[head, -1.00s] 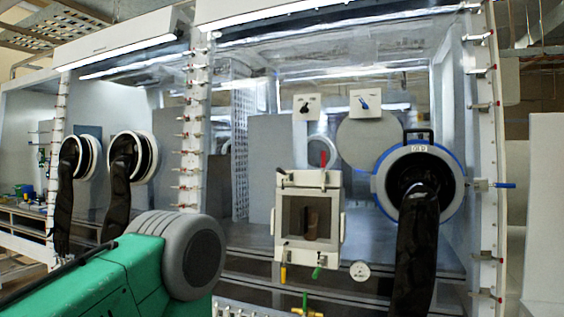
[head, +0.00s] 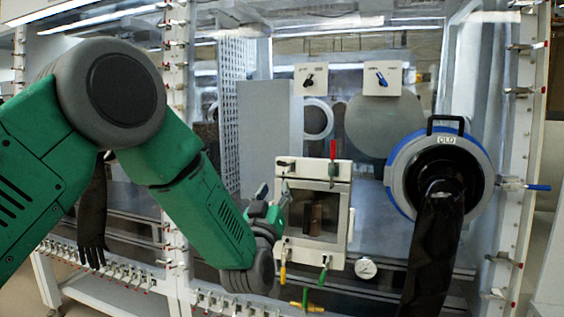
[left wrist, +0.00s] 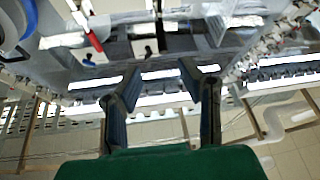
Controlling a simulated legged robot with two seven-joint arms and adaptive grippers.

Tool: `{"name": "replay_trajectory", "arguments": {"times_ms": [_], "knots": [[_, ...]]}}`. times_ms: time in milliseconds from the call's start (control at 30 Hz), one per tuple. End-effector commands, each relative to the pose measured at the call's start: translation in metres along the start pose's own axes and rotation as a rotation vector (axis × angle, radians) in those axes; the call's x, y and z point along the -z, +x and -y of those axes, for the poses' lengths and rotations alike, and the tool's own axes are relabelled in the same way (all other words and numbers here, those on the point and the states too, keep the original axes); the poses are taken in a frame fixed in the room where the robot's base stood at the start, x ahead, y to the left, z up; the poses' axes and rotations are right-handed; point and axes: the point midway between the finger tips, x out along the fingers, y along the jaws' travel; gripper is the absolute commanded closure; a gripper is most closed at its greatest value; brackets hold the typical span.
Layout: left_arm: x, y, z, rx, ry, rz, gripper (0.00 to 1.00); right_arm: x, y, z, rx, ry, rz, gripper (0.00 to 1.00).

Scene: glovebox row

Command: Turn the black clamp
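A small black clamp (head: 284,165) sits at the upper left corner of the white hatch frame (head: 340,170) on the glovebox front. My left gripper (head: 273,193) is just below and left of it in the head view, pointing up, with its fingers apart and nothing between them. In the left wrist view the fingers (left wrist: 160,85) are spread and empty. A dark part near the top middle there may be the clamp, but I cannot tell for sure. No contact with the clamp is clear. My right gripper is not in view.
A red handle (head: 332,160) stands at the hatch's upper right; a yellow handle (head: 283,274) and a green handle (head: 323,276) hang below. A black knob (head: 309,80) and a blue knob (head: 381,78) sit above. A blue-ringed glove port (head: 400,165) is at right.

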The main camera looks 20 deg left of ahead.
Motion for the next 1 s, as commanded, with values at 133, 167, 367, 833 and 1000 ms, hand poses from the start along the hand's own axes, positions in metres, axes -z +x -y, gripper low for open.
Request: {"name": "replay_trajectory", "arguments": {"times_ms": [133,167,367,833,1000], "knots": [[0.001,0.034,0.000,0.001,0.000,-0.002,0.67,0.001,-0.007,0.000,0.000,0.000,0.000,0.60],[0.001,0.041,0.000,0.001,0.000,-0.001,0.67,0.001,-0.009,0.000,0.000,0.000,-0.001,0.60],[0.001,0.080,0.000,0.000,0.000,-0.001,0.67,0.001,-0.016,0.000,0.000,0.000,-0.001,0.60],[-0.001,0.111,0.000,-0.001,0.001,0.002,0.67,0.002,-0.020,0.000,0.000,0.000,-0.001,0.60],[-0.001,0.111,0.000,-0.001,0.001,0.002,0.77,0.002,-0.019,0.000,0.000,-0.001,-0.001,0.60]]}}
